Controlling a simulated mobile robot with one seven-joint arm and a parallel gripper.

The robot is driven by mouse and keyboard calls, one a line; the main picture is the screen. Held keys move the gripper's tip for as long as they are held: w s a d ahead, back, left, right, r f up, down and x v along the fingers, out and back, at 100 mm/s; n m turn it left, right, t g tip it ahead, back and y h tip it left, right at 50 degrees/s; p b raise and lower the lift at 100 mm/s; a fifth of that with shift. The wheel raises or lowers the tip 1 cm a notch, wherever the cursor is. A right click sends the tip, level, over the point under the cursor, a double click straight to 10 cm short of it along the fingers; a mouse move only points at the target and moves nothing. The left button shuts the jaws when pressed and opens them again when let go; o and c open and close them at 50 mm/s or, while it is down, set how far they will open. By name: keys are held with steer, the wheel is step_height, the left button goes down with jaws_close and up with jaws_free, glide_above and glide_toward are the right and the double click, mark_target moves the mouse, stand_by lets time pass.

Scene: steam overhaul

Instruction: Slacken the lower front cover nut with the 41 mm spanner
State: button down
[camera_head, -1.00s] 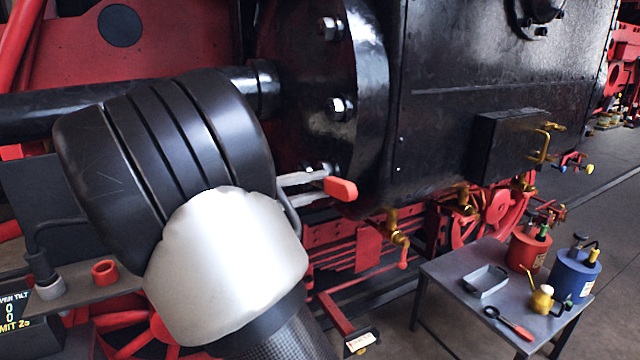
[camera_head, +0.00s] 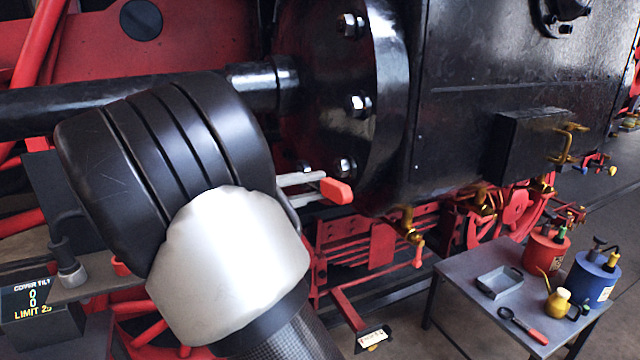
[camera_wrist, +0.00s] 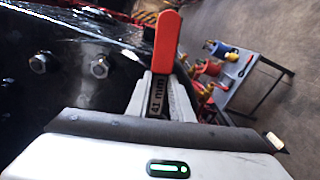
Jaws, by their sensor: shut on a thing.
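My gripper (camera_head: 312,188) is shut on the 41 mm spanner, low in front of the black round cylinder cover (camera_head: 385,80). The spanner's red handle end (camera_head: 336,190) sticks out to the right of the fingers. In the wrist view the red handle (camera_wrist: 165,42) and the "41 mm" mark (camera_wrist: 156,100) show between the fingers; the spanner's jaw is hidden. A lower cover nut (camera_head: 344,167) shows just above the handle, with another nut (camera_head: 305,166) to its left. Two nuts (camera_wrist: 99,66) also show left of the handle in the wrist view. Contact between spanner and nut cannot be seen.
Higher nuts (camera_head: 358,105) sit on the cover, and a thick black rod (camera_head: 150,95) enters it from the left. A brass cock (camera_head: 408,222) hangs below the cylinder. A grey table (camera_head: 460,275) with oil cans and a tray stands at the lower right.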

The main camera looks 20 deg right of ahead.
steer(key=s, duration=1.4)
steer(key=shift+d, duration=0.15)
